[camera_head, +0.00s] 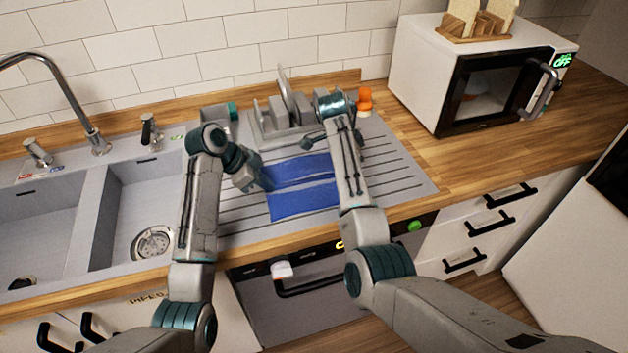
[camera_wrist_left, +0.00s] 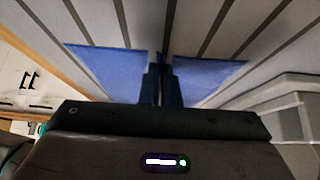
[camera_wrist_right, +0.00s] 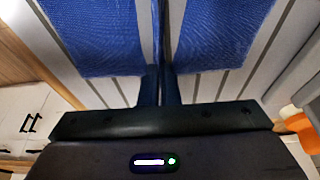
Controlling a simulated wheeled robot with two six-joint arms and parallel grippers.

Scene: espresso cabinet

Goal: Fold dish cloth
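The blue dish cloth (camera_head: 305,202) lies on the ribbed drainboard, with a raised crease across it. My left gripper (camera_head: 266,184) is at the cloth's left edge. In the left wrist view its fingers (camera_wrist_left: 161,85) are close together with a thin blue ridge of cloth between them; flat cloth (camera_wrist_left: 108,68) lies on both sides. My right gripper's fingers are hidden behind my own arm in the head view. In the right wrist view they (camera_wrist_right: 159,85) are close together on a similar ridge, with cloth (camera_wrist_right: 95,35) on both sides.
A dish rack (camera_head: 270,122) stands behind the cloth, with an orange-topped bottle (camera_head: 365,98) to its right. The sink (camera_head: 150,215) is left of the drainboard (camera_head: 405,180). A microwave (camera_head: 480,80) stands on the right; the wooden counter (camera_head: 455,155) before it is clear.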

